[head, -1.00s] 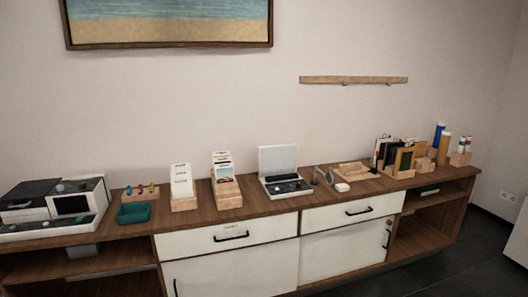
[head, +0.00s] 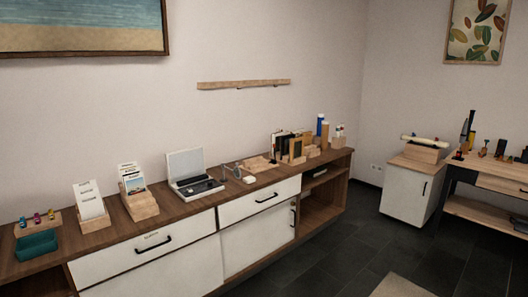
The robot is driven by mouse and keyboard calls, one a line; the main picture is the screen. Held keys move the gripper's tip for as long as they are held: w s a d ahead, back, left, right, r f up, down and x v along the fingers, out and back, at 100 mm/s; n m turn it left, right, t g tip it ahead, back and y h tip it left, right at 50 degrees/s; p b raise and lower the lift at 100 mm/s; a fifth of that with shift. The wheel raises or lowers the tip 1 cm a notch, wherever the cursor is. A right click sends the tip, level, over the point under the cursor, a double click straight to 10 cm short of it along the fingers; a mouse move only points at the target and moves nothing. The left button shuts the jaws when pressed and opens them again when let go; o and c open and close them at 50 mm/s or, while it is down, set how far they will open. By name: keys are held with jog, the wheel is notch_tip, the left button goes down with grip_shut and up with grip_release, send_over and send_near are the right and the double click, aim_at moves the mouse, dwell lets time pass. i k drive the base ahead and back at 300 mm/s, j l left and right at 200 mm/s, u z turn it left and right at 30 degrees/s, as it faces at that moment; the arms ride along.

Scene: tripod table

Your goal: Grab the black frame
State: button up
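Dark, thin upright pieces (head: 280,145) stand in a group with tan frames near the right end of the long sideboard. One of them may be the black frame, but they are too small and overlapped to tell. A wood-edged piece with a dark face (head: 297,149) stands at the front of this group in a wooden holder. My gripper is not in view.
The wooden sideboard (head: 160,205) runs along the wall, with white drawers. On it are a laptop-like device (head: 190,172), card holders (head: 133,190) and a teal tray (head: 37,246). A white cabinet (head: 407,194) and workbench (head: 490,172) stand right.

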aim_at(285, 142)
jog(key=z, duration=0.15)
jog(key=i+z, duration=0.1)
jog(key=i, duration=2.7)
